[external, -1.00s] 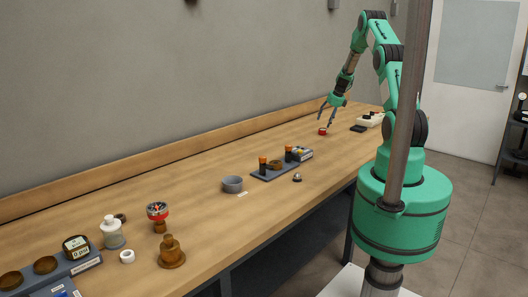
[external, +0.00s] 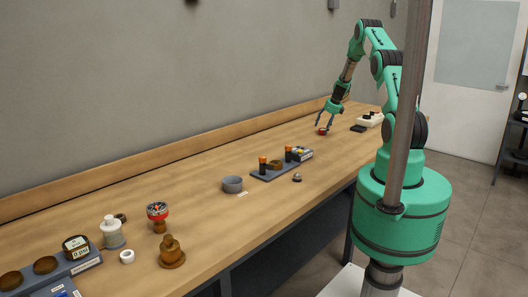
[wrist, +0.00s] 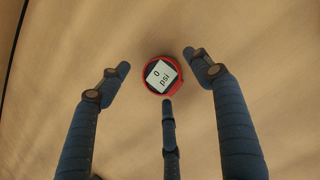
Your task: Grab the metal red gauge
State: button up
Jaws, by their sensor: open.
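A small red gauge (wrist: 161,75) with a pale face reading "0 psi" sits on the wooden bench in the wrist view. It also shows in the external view (external: 322,131) on the far part of the bench. My gripper (wrist: 155,80) has three dark blue fingers spread apart, two at the sides and one from below. The gauge lies between and slightly beyond the fingertips, with the lower fingertip close to its bottom edge. In the external view my gripper (external: 324,122) hangs just above the gauge. Whether any finger touches it I cannot tell.
A dark flat item (external: 358,128) and a white tray (external: 370,120) lie right of the gauge.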

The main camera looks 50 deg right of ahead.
jog(key=shift+w+f, duration=0.25)
jog(key=shift+f, duration=0.3)
jog(key=shift+c, duration=0.5)
jog(key=c, duration=1.2)
